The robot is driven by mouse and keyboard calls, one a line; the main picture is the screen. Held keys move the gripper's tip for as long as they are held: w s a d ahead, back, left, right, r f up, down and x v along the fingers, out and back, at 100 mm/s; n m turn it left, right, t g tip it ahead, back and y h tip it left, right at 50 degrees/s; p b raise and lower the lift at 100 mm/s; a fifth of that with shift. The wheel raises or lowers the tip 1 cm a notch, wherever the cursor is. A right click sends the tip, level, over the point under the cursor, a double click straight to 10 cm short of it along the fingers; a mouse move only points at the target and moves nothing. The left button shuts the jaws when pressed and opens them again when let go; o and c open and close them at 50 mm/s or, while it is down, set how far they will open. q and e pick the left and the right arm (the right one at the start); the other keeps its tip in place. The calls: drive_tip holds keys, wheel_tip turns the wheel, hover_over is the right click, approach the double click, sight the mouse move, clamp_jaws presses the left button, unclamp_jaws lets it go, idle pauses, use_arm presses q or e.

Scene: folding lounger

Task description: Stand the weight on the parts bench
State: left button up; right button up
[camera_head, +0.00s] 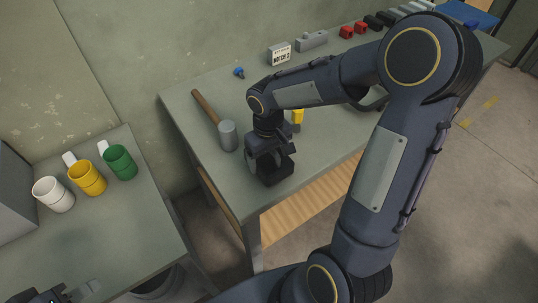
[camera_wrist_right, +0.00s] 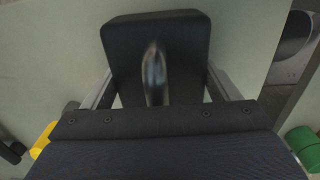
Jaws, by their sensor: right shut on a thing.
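The weight is a black block with rounded corners and a shiny metal post (camera_wrist_right: 155,75) in the right wrist view. In the head view the weight (camera_head: 277,174) is a dark block at the near left corner of the parts bench (camera_head: 330,141). My right gripper (camera_head: 265,152) points down and is shut on the weight's post. The block looks level, at or just above the bench top; I cannot tell whether it touches. My left gripper (camera_head: 82,291) is partly in view at the bottom left over the other table, and its jaw opening is unclear.
A mallet (camera_head: 227,136) lies just left of the weight. A blue bolt (camera_head: 239,72), a notice card (camera_head: 279,54) and a grey block (camera_head: 312,41) are farther back. White, yellow and green mugs (camera_head: 119,162) stand on the left table. My right arm hides much of the bench.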

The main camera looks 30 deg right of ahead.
drive_tip(key=shift+f+b, duration=0.35)
drive_tip(key=shift+f, duration=0.05)
idle(0.4)
drive_tip(key=o, duration=1.8)
drive_tip(key=shift+c, duration=0.2)
drive_tip(key=shift+o, duration=0.4)
drive_tip(key=shift+a+r, duration=0.1)
drive_tip(key=shift+r, duration=2.9)
